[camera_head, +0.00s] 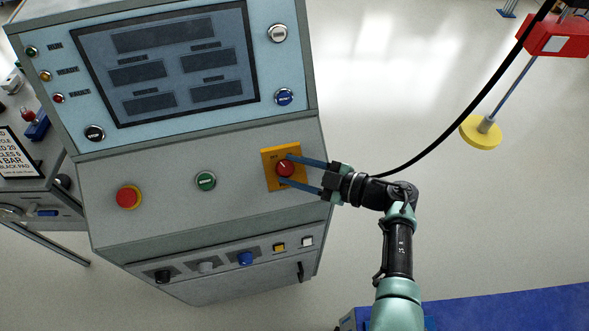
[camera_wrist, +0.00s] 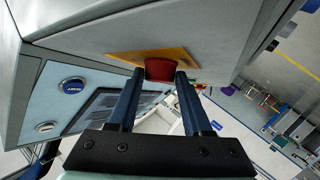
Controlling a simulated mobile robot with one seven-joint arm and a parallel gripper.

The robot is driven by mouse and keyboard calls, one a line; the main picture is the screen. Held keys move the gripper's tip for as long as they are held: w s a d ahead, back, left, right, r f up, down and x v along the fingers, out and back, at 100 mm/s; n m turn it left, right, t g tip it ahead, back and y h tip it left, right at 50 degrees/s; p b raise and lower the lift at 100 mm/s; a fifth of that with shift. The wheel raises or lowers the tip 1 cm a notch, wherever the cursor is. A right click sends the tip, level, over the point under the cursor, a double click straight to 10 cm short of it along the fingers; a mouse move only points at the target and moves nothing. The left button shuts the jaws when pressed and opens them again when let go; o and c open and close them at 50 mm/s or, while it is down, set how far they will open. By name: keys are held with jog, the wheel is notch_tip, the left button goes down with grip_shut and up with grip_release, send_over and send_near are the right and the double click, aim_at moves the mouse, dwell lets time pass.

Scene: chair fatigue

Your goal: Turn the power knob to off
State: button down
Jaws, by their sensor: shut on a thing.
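The power knob (camera_head: 285,169) is a round red knob on a yellow-orange plate (camera_head: 268,155), on the front panel of a grey control cabinet. My gripper (camera_head: 286,171) reaches it from the right, with one blue finger above the knob and one below. In the wrist view the red knob (camera_wrist: 160,69) sits between the two fingertips (camera_wrist: 160,73), and the yellow plate (camera_wrist: 124,57) shows behind it. The gripper is shut on the knob. The plate's small lettering is too small to read, and the knob's pointer position cannot be told.
A red emergency button (camera_head: 129,197) and a green button (camera_head: 206,181) are left of the knob. A screen (camera_head: 165,63) is above. Small switches line the lower ledge (camera_head: 210,264). A black cable (camera_head: 470,115) hangs at right over open floor.

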jog(key=shift+f, duration=0.1)
jog(key=shift+c, duration=1.7)
grip_release()
jog(key=shift+d, duration=0.1)
jog(key=v, duration=1.3)
jog(key=shift+w, duration=0.15)
